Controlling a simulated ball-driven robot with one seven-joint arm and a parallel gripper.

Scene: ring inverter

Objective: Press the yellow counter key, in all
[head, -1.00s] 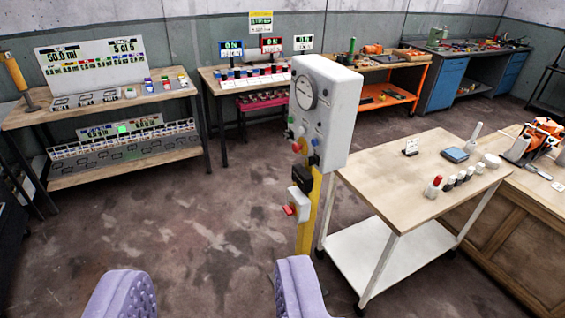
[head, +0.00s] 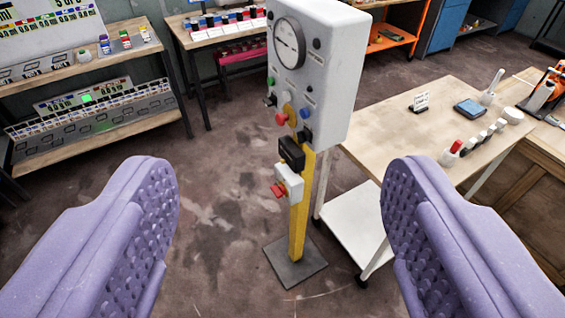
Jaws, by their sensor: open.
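My gripper (head: 278,190) is open and empty, its two purple padded fingers wide apart at the left and right of the head view. Between them, farther off, stands a grey control box (head: 322,75) on a yellow post (head: 298,225). The box has a round dial (head: 288,43), a green button (head: 270,83), a red knob (head: 281,119) with a small yellow part beside it, and a blue button (head: 304,113). I cannot tell a yellow counter key for certain. Small coloured blocks (head: 125,40) stand on the left bench, too small to read.
A light wood-topped cart (head: 400,140) stands right of the post, holding a blue-grey device (head: 470,109) and several small cylinders. The left shelf bench (head: 108,123) has panels on both levels. The post's dark base plate (head: 294,262) lies on open floor.

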